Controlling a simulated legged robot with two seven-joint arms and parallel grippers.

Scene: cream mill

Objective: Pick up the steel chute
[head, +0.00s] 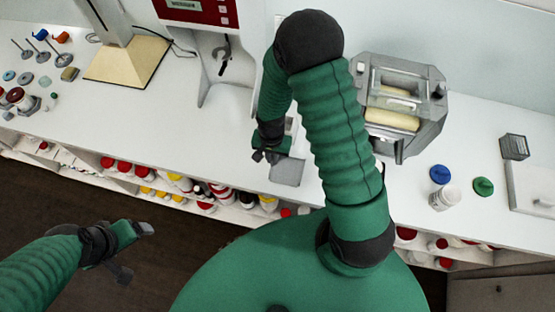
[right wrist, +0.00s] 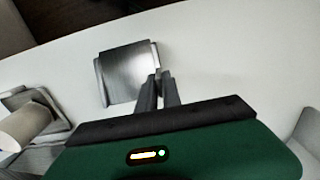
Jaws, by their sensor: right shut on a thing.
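The steel chute (head: 287,172) is a grey metal tray with raised side edges, at the front edge of the white counter, below the mill. In the right wrist view the chute (right wrist: 128,75) shows brushed metal, with its right side edge at the fingers. My right gripper (head: 268,154) is shut on that edge; its fingers (right wrist: 160,80) show close together in the wrist view. I cannot tell whether the chute touches the counter. My arm hides part of the area around it. My left gripper (head: 145,229) is away from the counter at lower left, apparently empty; its jaw opening is unclear.
The grey mill (head: 420,130) with cream rollers stands behind my right arm. A white machine (head: 245,70) stands to the left. A white jar (head: 445,198), a blue lid (head: 440,174) and a green lid (head: 483,186) lie right. Bottles fill the shelf below.

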